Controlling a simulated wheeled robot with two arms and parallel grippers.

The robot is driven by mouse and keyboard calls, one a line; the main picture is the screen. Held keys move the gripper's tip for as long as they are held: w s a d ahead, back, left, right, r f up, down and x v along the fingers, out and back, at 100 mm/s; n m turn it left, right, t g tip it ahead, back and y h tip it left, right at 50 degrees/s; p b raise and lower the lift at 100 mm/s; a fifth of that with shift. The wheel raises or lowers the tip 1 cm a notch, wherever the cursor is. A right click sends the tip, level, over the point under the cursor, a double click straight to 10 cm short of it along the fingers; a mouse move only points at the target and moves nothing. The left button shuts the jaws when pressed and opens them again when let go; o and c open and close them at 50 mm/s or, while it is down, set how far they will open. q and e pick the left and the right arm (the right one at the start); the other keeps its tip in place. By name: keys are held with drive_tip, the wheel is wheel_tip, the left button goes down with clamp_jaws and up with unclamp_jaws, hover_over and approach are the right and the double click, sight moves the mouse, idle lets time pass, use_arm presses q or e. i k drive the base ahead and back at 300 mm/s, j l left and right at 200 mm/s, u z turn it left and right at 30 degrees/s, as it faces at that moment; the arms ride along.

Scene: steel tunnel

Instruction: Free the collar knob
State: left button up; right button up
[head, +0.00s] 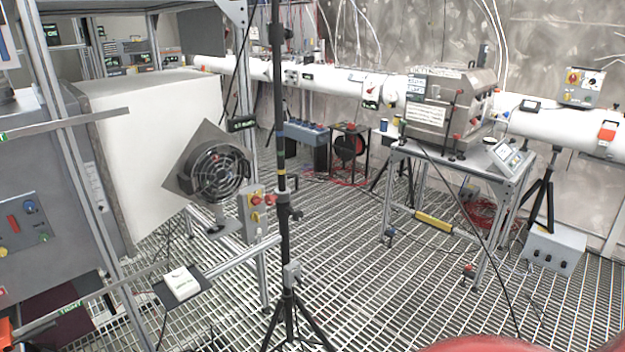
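A dark tripod stand pole (280,120) rises upright in the middle of the head view. A dark collar (284,200) sits around the pole, with a small knob-like part (296,213) sticking out on its right side. I cannot tell whether this is the collar knob or whether it is tight. Yellow and blue bands ring the pole above the collar. Neither of my grippers is in view.
A fan (215,172) and a grey control box (251,212) with red buttons stand close left of the pole. A steel table (480,168) with equipment stands at right, before a white pipe (545,125). The grating floor (350,230) between is mostly clear.

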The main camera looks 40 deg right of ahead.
sight(271, 199)
drive_tip(key=l, duration=3)
drive_tip(key=j+z, duration=0.25)
drive_tip(key=j, duration=0.45)
drive_tip(key=j+z, duration=0.25)
drive_tip(key=j, duration=1)
